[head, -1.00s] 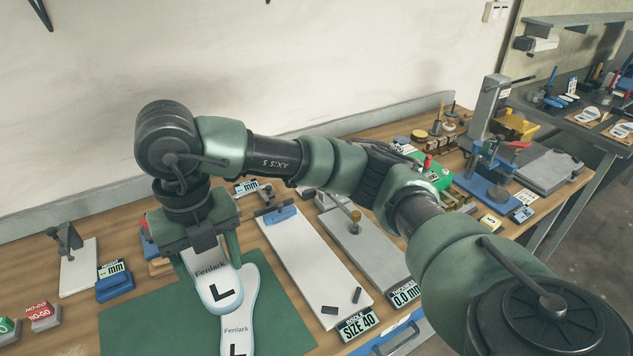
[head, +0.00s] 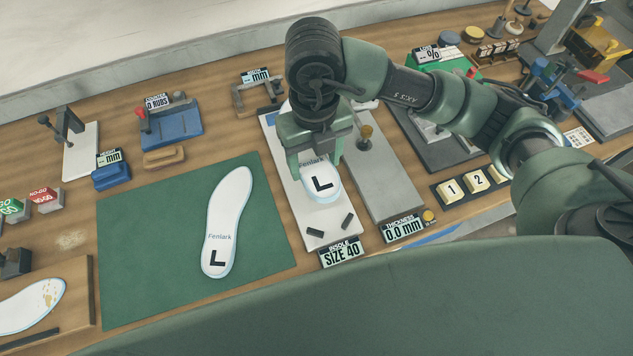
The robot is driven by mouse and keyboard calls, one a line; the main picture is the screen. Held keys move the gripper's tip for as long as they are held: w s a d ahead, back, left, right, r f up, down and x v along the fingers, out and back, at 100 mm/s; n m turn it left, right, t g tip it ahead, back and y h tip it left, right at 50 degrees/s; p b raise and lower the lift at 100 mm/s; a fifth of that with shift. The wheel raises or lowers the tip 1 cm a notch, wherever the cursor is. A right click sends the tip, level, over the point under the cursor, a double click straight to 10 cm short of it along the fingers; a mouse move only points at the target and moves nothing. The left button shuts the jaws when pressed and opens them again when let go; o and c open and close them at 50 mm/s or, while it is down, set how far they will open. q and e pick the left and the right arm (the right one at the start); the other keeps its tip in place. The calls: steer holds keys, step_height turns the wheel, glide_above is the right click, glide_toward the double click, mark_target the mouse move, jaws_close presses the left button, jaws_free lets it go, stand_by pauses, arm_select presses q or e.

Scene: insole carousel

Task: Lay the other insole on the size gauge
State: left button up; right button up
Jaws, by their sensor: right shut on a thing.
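My right gripper (head: 315,155) is shut on a white insole (head: 321,186) marked "Fenlark" and "L". It holds this insole over the white size gauge (head: 326,220), lengthwise along it; I cannot tell whether the insole touches the board. The gripper hides the insole's far part. Another "Fenlark" "L" insole (head: 228,215) lies flat on the green mat (head: 140,250). My left gripper is not in view.
Right of the gauge is a grey thickness plate (head: 390,195) with a display (head: 404,228) reading 0.0 mm. Numbered blocks (head: 451,191) lie further right. A stained insole (head: 30,308) lies on a wooden board at lower left. The mat is clear around its insole.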

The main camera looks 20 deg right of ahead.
steer(key=f, duration=0.3)
steer(key=f+p, duration=0.1)
steer(key=f, duration=0.1)
steer(key=shift+d+f, duration=0.25)
steer(key=shift+f, duration=0.1)
steer(key=shift+w+a+f, duration=0.1)
steer(key=shift+f, duration=0.2)
step_height(320, 180, down, 4)
steer(key=shift+f+p, duration=0.1)
steer(key=shift+p, duration=0.25)
steer(key=shift+f, duration=0.2)
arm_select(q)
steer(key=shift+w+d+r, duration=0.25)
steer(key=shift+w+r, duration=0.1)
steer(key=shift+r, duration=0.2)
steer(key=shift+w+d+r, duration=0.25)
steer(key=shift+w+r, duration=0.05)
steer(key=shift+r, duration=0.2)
arm_select(e)
steer(key=shift+f, duration=0.2)
steer(key=o, duration=1.5)
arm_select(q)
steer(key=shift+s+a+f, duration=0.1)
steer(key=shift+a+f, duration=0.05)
